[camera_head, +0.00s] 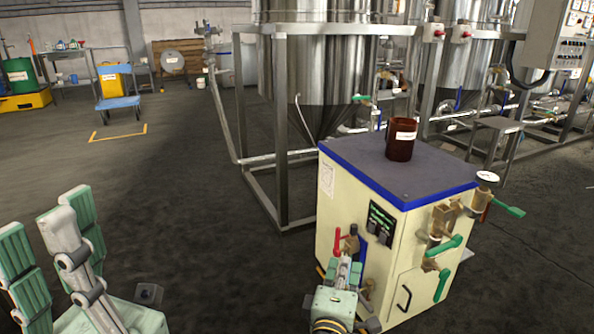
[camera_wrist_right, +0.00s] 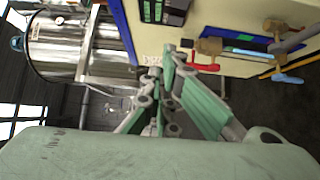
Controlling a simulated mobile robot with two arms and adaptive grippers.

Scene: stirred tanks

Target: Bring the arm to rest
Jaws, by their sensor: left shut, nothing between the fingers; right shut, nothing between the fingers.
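My left gripper (camera_head: 58,232) is at the lower left of the head view, fingers pointing up, over bare floor and apart from any object. It is shut with nothing in it. My right gripper (camera_head: 345,272) is at the bottom centre of the head view, just in front of the cream cabinet's (camera_head: 338,212) valve side. It is shut and empty. In the right wrist view its fingers (camera_wrist_right: 166,78) come together near the middle, with the cabinet face beyond. Whether the fingertips touch the cabinet is unclear.
A red-handled valve (camera_head: 338,240) is close to my right gripper. Green-handled valves (camera_head: 444,246) stick out on the cabinet's right side. A brown jar (camera_head: 401,140) stands on its blue-edged top. A steel tank (camera_head: 318,80) in a frame stands behind.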

